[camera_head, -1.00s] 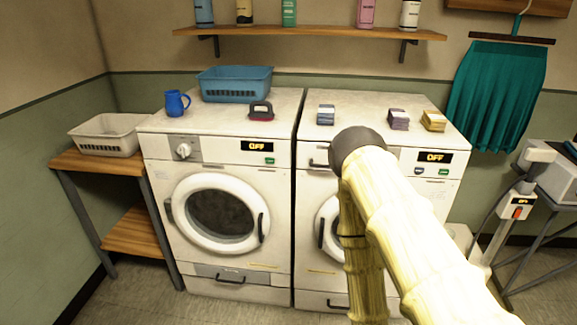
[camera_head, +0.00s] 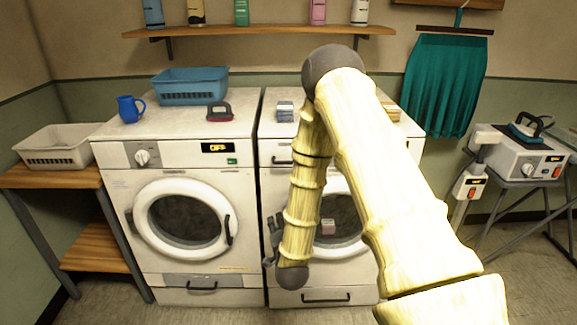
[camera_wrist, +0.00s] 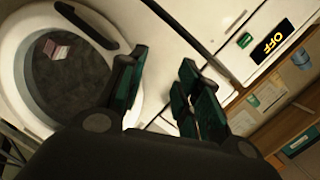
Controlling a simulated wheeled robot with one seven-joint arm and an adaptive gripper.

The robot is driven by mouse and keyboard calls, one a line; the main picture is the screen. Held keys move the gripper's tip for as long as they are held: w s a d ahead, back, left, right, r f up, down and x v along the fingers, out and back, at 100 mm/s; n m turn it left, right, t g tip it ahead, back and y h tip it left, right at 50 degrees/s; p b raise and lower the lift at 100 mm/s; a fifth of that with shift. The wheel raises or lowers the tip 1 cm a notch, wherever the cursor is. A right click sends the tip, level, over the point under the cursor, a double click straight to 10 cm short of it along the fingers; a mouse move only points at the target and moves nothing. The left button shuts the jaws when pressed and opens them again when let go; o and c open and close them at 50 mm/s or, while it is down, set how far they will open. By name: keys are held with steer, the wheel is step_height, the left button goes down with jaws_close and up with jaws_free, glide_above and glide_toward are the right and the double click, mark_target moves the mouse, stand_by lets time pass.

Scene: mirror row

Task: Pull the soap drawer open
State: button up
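The soap drawer (camera_head: 276,150) appears to be the shut panel with a dark handle at the top left of the right machine (camera_head: 290,258); my arm hides part of this machine. My gripper (camera_head: 274,228) is in front of this machine's round door, at its left side and below the drawer. It is partly hidden by my forearm. In the wrist view my gripper's two green-padded fingers (camera_wrist: 158,92) are apart with nothing between them. White machine front shows beyond them; I cannot clearly make out the drawer there.
The left machine (camera_head: 245,258) stands beside the right one, with a knob and an OFF display. The right machine's round door (camera_wrist: 30,95) is shut close to my gripper. A blue basket (camera_head: 190,86), mug (camera_head: 130,109) and brush (camera_head: 220,112) are on top. An ironing station (camera_head: 515,150) stands right.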

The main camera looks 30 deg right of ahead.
steer(key=w+d+r+m+t+h, duration=0.1)
steer(key=w+d+r+m+h, duration=0.15)
steer(key=r, duration=0.35)
steer(key=w+d+r+m+t+h, duration=0.1)
steer(key=d+r+m+h, duration=0.1)
steer(key=d+r+m, duration=0.3)
steer(key=n+p, duration=0.1)
steer(key=p, duration=0.2)
glide_toward(287, 144)
steer(key=w+d+f, duration=0.2)
steer(key=w, duration=0.1)
steer(key=w+d+f, duration=0.1)
steer(key=w+d, duration=0.1)
steer(key=shift+f, duration=0.35)
steer(key=shift+c, duration=0.2)
jaws_close()
